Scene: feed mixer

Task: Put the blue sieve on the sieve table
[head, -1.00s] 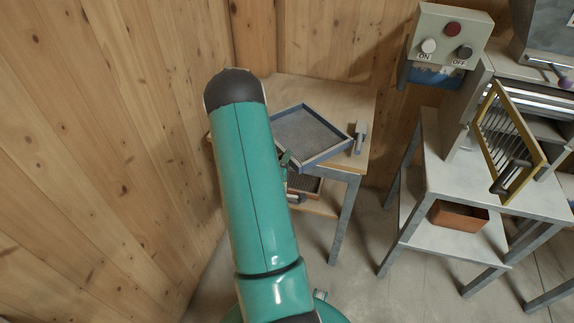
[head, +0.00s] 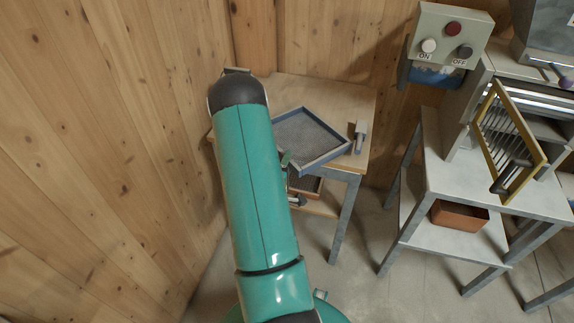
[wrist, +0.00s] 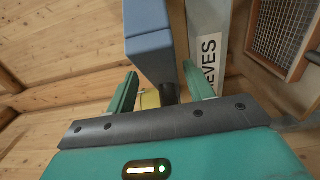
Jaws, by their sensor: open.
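The blue sieve (head: 322,162), a square frame with grey mesh, lies on the wooden table (head: 340,95), turned at an angle with its near corner past the front edge. In the wrist view, a blue block (wrist: 150,45), seemingly part of the sieve frame, reaches down between the fingers. A dark, handle-like piece (wrist: 169,95) shows below it. My gripper (wrist: 160,75) is open, with one green finger on each side of the blue part; contact cannot be told. The table edge carries a label ending in "EVES" (wrist: 210,50). My arm hides the sieve's left side in the head view.
A wooden-framed mesh sieve (wrist: 247,40) is on the lower shelf. A small grey tool (head: 360,135) lies at the table's right. A grey stand with a yellow-framed grate (head: 541,160) and an orange box (head: 459,216) is right. Wood walls are close left and behind.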

